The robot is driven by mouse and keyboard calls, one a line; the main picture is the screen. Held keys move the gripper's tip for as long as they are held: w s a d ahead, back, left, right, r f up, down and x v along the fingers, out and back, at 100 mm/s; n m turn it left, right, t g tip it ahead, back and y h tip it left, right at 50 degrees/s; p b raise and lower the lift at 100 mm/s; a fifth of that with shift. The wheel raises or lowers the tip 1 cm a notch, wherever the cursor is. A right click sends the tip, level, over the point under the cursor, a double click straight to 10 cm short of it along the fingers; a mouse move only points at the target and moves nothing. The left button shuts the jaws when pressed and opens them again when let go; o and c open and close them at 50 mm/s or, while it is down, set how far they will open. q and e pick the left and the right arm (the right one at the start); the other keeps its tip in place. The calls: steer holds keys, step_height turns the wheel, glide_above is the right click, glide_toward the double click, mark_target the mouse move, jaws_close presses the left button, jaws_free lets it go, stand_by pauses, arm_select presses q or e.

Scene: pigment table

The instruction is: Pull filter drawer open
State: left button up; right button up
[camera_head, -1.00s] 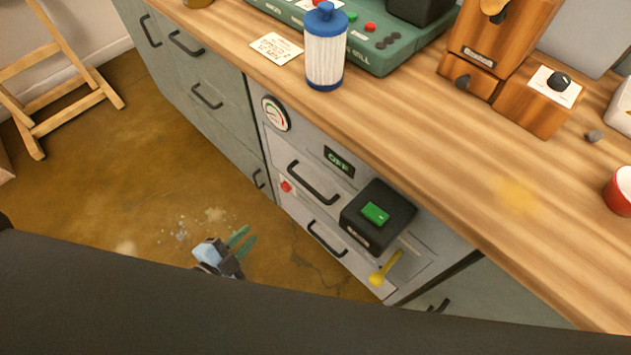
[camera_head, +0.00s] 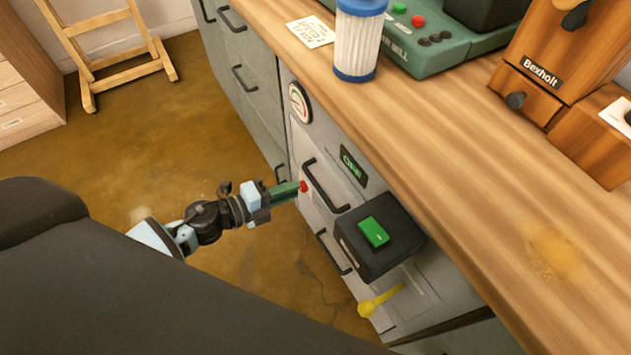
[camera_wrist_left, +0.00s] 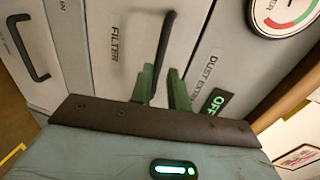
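The filter drawer (camera_head: 352,192) is a grey front in the cabinet under the worktop, with a black bar handle (camera_head: 326,187). It looks closed. In the left wrist view the handle (camera_wrist_left: 166,42) stands beside the "FILTER" label. My left gripper (camera_head: 294,189) is at the drawer front, left of the handle in the head view. In the wrist view its green fingers (camera_wrist_left: 162,80) are apart, with the lower end of the handle appearing between them. Whether they touch it cannot be told. My right gripper is not in view.
A black box with a green switch (camera_head: 373,232) juts out beside the handle. A lower handle (camera_head: 333,252) and a yellow lever (camera_head: 378,302) are below. A blue-white filter cartridge (camera_head: 357,42) stands on the worktop.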

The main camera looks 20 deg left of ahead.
mark_target(314, 181)
arm_select(q)
steer(key=x, duration=0.7)
steer(key=shift+w+d+b, duration=0.1)
steer(key=shift+b, duration=0.2)
steer(key=shift+c, duration=0.4)
jaws_close()
